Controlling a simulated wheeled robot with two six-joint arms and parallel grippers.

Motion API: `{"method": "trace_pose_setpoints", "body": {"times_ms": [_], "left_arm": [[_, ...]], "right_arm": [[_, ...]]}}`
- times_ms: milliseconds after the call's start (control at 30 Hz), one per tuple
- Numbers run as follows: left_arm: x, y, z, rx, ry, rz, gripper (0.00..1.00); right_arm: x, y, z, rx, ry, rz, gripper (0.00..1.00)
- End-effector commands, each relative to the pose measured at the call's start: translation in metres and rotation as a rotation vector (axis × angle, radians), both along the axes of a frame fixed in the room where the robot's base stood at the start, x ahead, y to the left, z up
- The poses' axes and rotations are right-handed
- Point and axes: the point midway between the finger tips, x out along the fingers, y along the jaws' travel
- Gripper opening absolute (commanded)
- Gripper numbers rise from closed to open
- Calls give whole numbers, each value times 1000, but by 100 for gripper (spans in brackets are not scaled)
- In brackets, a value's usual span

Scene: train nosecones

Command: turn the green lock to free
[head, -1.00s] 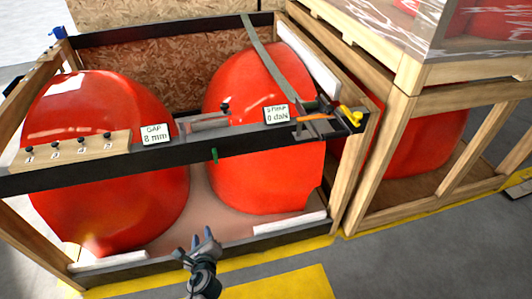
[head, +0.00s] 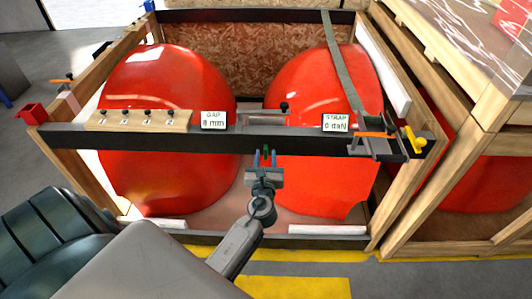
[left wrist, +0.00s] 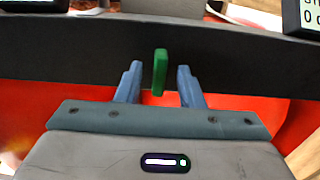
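The green lock (left wrist: 159,72) is a small upright green tab on the front face of the black crossbar (head: 90,137). In the head view the green lock (head: 266,152) shows between the fingertips of my left gripper. My left gripper (head: 265,160) points up at the bar. In the left wrist view its two blue fingers (left wrist: 157,85) stand on either side of the lock, with a gap on each side. The gripper is open. My right gripper is not in view.
Two red nosecones (head: 165,120) (head: 318,170) sit in the wooden crate behind the bar. The bar carries a gap display (head: 214,120), a strap display (head: 336,122), a numbered wooden block (head: 140,120) and a yellow part (head: 414,140). A second crate stands at the right.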

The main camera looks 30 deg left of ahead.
Motion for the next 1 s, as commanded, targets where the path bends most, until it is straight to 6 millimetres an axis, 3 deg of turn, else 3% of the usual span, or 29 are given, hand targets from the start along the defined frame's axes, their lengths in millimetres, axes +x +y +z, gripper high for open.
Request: {"method": "trace_pose_setpoints", "body": {"times_ms": [400,433,600,1000], "left_arm": [[10,6,0,-1,0,0,35],[10,6,0,-1,0,0,33],[10,6,0,-1,0,0,0],[9,6,-1,-41,-24,0,0]], "right_arm": [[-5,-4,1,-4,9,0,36],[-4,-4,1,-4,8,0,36],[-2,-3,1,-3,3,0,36],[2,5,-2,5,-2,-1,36]]}}
